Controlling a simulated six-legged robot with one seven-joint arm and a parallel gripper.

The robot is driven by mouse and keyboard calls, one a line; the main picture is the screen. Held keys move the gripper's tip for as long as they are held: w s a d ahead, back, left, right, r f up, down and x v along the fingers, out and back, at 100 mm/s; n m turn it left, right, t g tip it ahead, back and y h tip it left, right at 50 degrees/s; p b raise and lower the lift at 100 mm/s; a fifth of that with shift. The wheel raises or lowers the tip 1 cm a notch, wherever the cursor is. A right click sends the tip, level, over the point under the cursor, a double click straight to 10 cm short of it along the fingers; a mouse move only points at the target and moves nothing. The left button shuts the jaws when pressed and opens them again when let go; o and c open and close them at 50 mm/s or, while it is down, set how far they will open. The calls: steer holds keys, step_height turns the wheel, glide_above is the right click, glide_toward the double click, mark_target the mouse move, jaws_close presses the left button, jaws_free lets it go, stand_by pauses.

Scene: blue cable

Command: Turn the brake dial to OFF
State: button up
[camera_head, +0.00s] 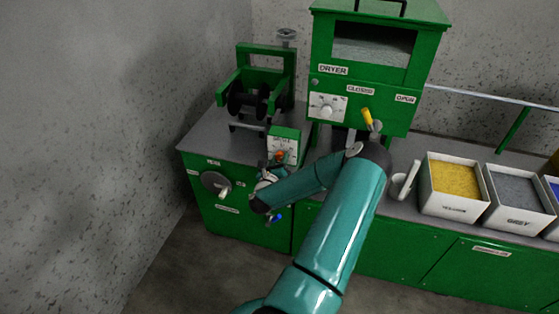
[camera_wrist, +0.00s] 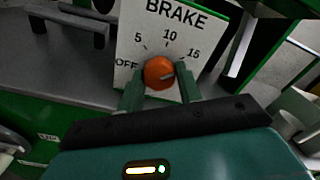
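The brake dial (camera_wrist: 159,73) is an orange round knob on a white BRAKE plate (camera_wrist: 127,35) marked OFF, 5, 10 and 15. Its pale pointer line is directed right and slightly up, toward the 15 side and away from OFF. The two green fingers of my gripper (camera_wrist: 160,78) stand on the left and right sides of the dial, very close to it. I cannot tell whether they press on it. In the head view the dial (camera_head: 280,155) shows on the small green brake box (camera_head: 286,133), with my gripper (camera_head: 272,171) just in front of it, mostly hidden by my arm.
A green spool stand (camera_head: 262,72) is behind the brake box. A green dryer (camera_head: 375,60) with a yellow-handled lever (camera_head: 367,117) stands to the right. A hand wheel (camera_head: 215,184) is on the bench front. Bins of yellow (camera_head: 429,197) and grey (camera_head: 491,212) material stand at right.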

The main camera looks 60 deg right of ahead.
steer(key=c, duration=0.4)
